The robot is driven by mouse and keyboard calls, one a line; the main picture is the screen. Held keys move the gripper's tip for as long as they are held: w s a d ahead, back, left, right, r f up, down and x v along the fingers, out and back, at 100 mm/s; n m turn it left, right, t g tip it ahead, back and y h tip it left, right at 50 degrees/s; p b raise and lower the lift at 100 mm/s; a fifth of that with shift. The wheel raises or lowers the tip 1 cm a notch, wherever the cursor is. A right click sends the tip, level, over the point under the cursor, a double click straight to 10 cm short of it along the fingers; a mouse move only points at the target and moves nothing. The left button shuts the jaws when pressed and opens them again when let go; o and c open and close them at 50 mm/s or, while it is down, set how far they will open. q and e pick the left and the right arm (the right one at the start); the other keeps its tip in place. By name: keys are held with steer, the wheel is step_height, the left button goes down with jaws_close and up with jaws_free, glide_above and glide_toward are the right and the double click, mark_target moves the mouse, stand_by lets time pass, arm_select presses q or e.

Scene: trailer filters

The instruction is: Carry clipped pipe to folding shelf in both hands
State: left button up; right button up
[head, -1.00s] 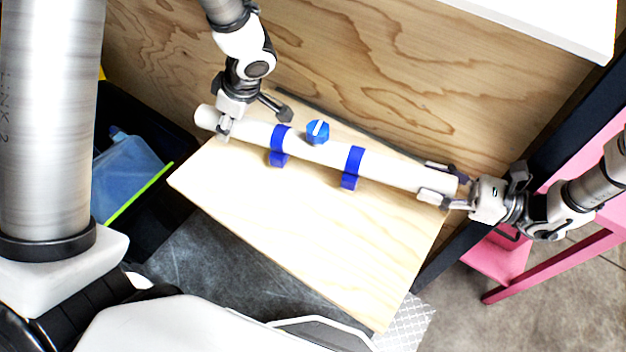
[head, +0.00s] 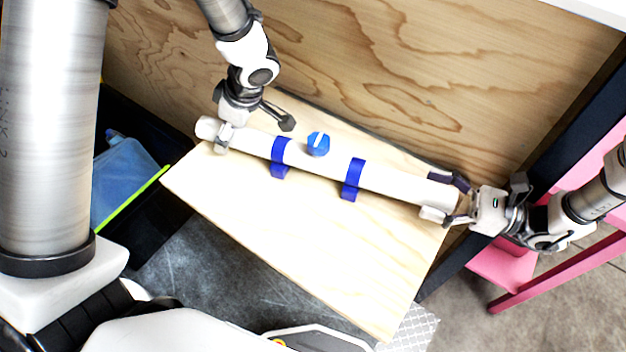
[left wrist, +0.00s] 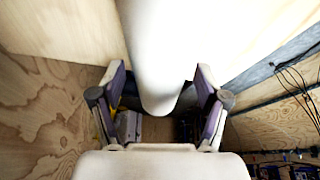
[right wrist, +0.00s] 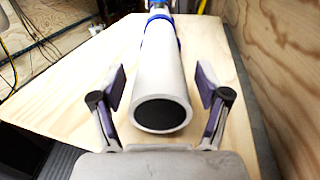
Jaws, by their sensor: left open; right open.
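The white pipe (head: 330,168) lies across the pale wooden folding shelf (head: 280,225). Two blue clips (head: 281,158) are around it, with a blue valve knob (head: 318,144) between them. My left gripper (head: 252,135) is open at the pipe's left end; in the left wrist view the pipe end (left wrist: 163,60) sits between its spread fingers. My right gripper (head: 450,198) is open at the right end; in the right wrist view its fingers (right wrist: 165,95) stand apart on both sides of the pipe's dark open end (right wrist: 160,115).
A plywood wall (head: 400,70) rises behind the shelf. A black bin (head: 160,235) with a blue item (head: 124,180) is at the left. A pink frame (head: 550,275) stands at the right. The shelf's front part is bare.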

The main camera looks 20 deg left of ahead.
arm_select(q)
steer(key=v, duration=1)
steer(key=shift+d+r, duration=0.25)
steer(key=shift+r, duration=0.25)
arm_select(e)
steer(key=shift+d, duration=0.25)
arm_select(q)
steer(key=shift+d, duration=0.1)
arm_select(e)
steer(key=d, duration=0.7)
steer(key=shift+r, duration=0.1)
